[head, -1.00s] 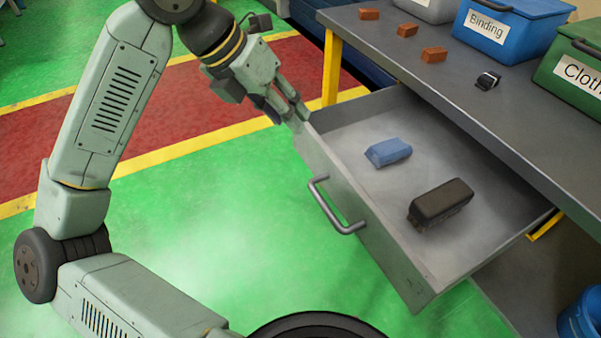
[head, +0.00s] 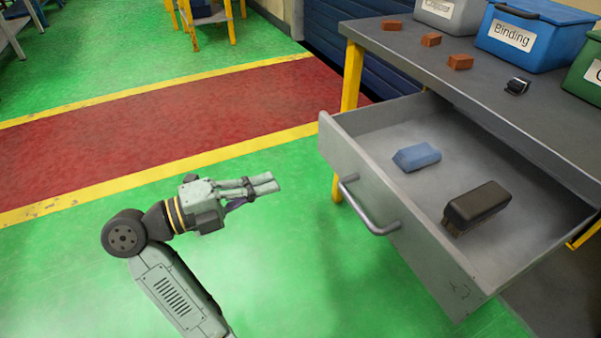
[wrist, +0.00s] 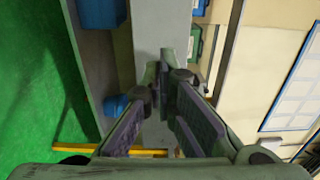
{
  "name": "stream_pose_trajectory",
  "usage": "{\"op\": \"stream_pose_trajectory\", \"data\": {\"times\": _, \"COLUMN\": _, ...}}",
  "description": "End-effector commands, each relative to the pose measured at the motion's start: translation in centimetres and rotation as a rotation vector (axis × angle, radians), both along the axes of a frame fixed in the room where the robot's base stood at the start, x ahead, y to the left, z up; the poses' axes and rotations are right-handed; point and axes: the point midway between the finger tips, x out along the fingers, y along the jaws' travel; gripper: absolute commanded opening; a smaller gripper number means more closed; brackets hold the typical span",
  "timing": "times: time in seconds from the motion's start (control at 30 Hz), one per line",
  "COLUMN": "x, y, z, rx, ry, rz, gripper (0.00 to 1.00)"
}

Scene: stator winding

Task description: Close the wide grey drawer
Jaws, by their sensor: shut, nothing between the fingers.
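The wide grey drawer (head: 400,222) is pulled out from under the workbench in the head view. Its front panel carries a curved metal handle (head: 369,205). Inside lie a blue block (head: 416,157) and a dark brush-like block (head: 477,206). My gripper (head: 277,183) is shut and empty. It is in front of the drawer, to the left of the handle, apart from it, with fingers pointing right towards the drawer front. In the wrist view my gripper's fingers (wrist: 165,75) show close together at the tips. The drawer cannot be made out clearly there.
The grey workbench top (head: 420,65) holds several orange blocks (head: 431,39), a small black item (head: 517,86), a blue Binding bin (head: 530,38), a grey bin and a green bin. A yellow bench leg (head: 351,80) stands behind the drawer. The green floor left of the drawer is clear.

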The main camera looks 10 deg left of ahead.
Motion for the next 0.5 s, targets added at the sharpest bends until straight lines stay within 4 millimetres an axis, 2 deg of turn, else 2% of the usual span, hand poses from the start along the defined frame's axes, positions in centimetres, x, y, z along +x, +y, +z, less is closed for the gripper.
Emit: {"op": "stream_pose_trajectory", "data": {"times": 0.5, "x": 5.8, "y": -8.2, "z": 0.2, "rx": 0.003, "ry": -0.001, "rz": -0.006, "gripper": 0.00}}
